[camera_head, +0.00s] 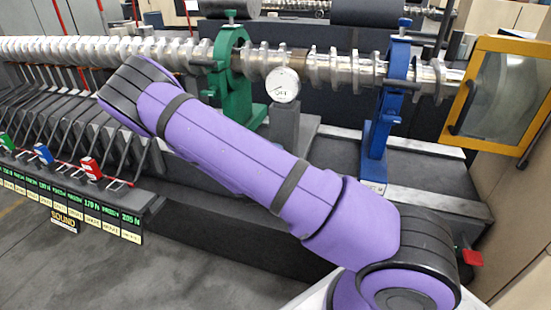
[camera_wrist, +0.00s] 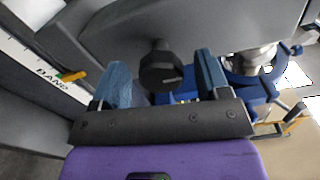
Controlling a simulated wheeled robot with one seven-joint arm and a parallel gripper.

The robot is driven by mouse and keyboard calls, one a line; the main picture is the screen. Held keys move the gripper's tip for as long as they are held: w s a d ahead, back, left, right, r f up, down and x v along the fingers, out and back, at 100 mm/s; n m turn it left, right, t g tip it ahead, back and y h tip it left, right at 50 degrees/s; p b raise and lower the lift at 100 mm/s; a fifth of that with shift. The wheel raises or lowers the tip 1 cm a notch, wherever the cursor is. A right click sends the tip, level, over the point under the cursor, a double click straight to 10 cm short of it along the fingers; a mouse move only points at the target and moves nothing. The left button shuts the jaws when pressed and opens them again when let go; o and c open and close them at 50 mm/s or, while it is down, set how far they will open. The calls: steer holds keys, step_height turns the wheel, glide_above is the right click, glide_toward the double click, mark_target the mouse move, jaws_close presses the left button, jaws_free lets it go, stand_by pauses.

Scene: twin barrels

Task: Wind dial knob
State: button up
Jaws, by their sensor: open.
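The black dial knob (camera_wrist: 162,72) shows in the wrist view, round with a pale mark on its face, on a short stem from a grey housing (camera_wrist: 200,22). My gripper (camera_wrist: 163,80) is open, with one blue-grey finger on each side of the knob in the picture. There are visible gaps between the knob and both fingers. I cannot tell whether the fingertips reach as deep as the knob. In the head view my purple arm crosses the middle, and neither the knob nor my gripper can be made out there.
A long silver shaft (camera_head: 170,48) runs across the back through a green stand (camera_head: 236,88) and a blue stand (camera_head: 379,130). A white gauge (camera_head: 283,85) stands between them. A yellow-framed panel (camera_head: 475,35) is at the right. A lettered band (camera_wrist: 45,72) with a yellow pointer (camera_wrist: 71,76) lies left. Grey floor is open at lower left.

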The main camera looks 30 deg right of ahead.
steer(key=v, duration=0.4)
steer(key=shift+d+r, duration=0.1)
stand_by(0.6)
steer(key=s+d+r+m+g+y, duration=0.1)
steer(key=s+r+m+g+y, duration=0.1)
steer(key=s+r+m+g, duration=0.85)
steer(key=s+d+r+m+g+y, duration=0.1)
steer(key=s+r+m+g+y, duration=0.15)
steer(key=r+m, duration=0.9)
steer(key=s+a+r+m+t+y, duration=0.3)
steer(key=s+a+r+m+y, duration=0.2)
steer(key=s+m, duration=0.3)
steer(key=s+a+r+m+t+y, duration=0.4)
steer(key=s+a+r+m, duration=0.2)
steer(key=m, duration=0.5)
steer(key=s+r, duration=0.2)
steer(key=s, duration=0.1)
steer(key=shift+a+r+m+y, duration=0.2)
steer(key=shift+a+m+y, duration=0.1)
steer(key=shift+a+y, duration=0.05)
steer(key=shift+s, duration=0.15)
